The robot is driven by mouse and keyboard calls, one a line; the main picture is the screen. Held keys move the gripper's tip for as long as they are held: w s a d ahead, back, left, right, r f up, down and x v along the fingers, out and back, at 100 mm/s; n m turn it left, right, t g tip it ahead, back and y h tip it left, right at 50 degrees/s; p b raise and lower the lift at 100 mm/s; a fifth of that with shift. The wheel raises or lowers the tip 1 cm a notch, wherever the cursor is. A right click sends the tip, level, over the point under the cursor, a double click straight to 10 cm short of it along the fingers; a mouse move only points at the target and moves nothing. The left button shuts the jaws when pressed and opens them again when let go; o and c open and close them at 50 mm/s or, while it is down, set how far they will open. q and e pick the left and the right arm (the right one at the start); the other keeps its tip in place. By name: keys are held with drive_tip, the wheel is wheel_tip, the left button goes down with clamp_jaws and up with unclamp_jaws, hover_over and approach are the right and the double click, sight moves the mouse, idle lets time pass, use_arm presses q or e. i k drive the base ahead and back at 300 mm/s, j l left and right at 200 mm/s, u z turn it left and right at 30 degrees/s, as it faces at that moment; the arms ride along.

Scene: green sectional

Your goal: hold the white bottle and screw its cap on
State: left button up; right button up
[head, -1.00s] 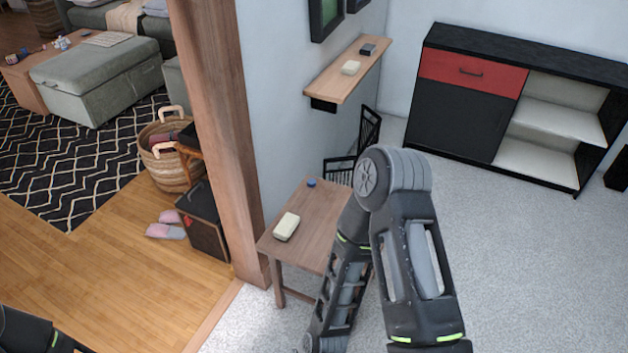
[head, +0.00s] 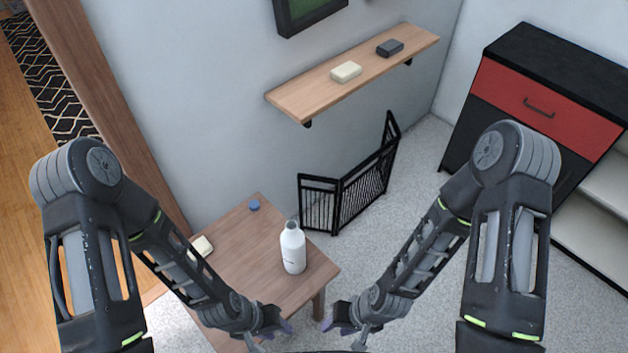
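The white bottle (head: 293,250) stands upright on the small wooden table (head: 240,250), near its right side. Its narrow neck shows at the top with no blue cap on it. A small round blue piece (head: 254,205), which looks like the cap, lies on the table near its back corner. My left gripper (head: 272,332) is in front of the table, below the bottle in the picture, with its fingers apart and empty. My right gripper (head: 344,332) is right of the table's front corner, fingers apart and empty. Neither touches the bottle.
A cream block (head: 201,247) lies at the table's left, partly behind my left arm. A wall shelf (head: 300,97) holds a cream block (head: 346,72) and a dark block (head: 390,47). A black folding gate (head: 345,192) stands behind the table. A red-and-black cabinet (head: 535,100) is at right.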

sight(292, 241)
drive_tip(key=i+l, duration=0.1)
drive_tip(key=l, duration=0.3)
drive_tip(key=i+l, duration=0.1)
drive_tip(key=l, duration=0.3)
drive_tip(key=i+l, duration=0.15)
drive_tip(key=l, duration=0.25)
drive_tip(key=i+l, duration=0.1)
drive_tip(key=l, duration=0.3)
drive_tip(key=i+l, duration=0.1)
drive_tip(key=l, duration=0.25)
drive_tip(key=i+j, duration=0.1)
drive_tip(key=j, duration=0.2)
drive_tip(key=i+j, duration=0.1)
drive_tip(key=j, duration=0.2)
